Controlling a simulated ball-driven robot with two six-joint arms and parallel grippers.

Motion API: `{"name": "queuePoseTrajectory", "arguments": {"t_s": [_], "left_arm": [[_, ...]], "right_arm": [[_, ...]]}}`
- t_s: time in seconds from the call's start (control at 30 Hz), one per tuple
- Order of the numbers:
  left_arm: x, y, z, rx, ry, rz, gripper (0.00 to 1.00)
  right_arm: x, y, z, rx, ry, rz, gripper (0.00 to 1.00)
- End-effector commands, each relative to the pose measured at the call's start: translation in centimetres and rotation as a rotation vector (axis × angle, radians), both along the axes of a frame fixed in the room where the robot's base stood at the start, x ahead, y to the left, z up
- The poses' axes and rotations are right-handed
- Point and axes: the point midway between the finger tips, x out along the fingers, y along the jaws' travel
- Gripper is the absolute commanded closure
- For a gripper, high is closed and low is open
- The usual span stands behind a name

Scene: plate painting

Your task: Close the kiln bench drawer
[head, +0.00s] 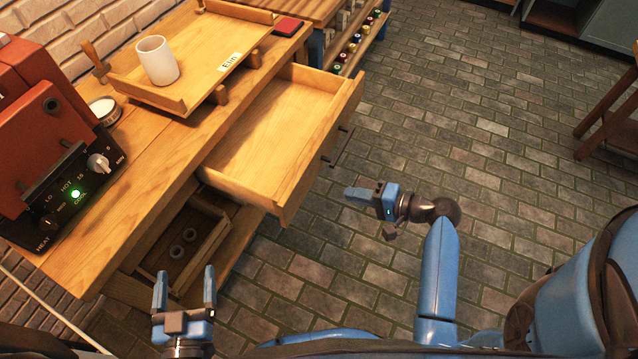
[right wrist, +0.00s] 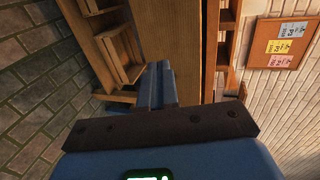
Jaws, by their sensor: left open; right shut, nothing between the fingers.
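The kiln bench drawer (head: 270,142) is pulled far out of the wooden bench (head: 185,135) and looks empty. Its front has dark handles (head: 334,160) on the outer side. My right gripper (head: 350,192) is shut and empty, over the floor just outside the drawer front and apart from it. In the right wrist view my shut fingers (right wrist: 155,82) point toward wooden bench parts. My left gripper (head: 184,285) is open and empty, near the bench's lower left end and away from the drawer.
A red kiln (head: 40,130) with a control panel stands on the bench. A wooden tray (head: 180,105) holds a white mug (head: 157,60). A lower shelf box (head: 185,235) sits under the drawer. The brick floor (head: 460,120) right of the drawer is clear.

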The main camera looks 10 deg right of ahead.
Motion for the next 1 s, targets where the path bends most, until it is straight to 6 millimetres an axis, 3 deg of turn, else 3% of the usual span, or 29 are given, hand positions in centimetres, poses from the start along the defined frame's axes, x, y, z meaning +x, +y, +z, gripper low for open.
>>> {"name": "queuePoseTrajectory", "arguments": {"t_s": [0.33, 0.5, 1.0], "left_arm": [[0.0, 0.0, 0.0, 0.0, 0.0, 0.0, 0.14], [0.0, 0.0, 0.2, 0.0, 0.0, 0.0, 0.14], [0.0, 0.0, 0.3, 0.0, 0.0, 0.0, 0.14]], "right_arm": [[3.3, 5.2, -1.9, -0.001, 0.0, 0.004, 1.0], [4.6, 7.0, -1.8, -0.001, -0.002, 0.003, 1.0], [5.6, 8.3, -1.9, -0.001, 0.0, -0.002, 1.0]]}}
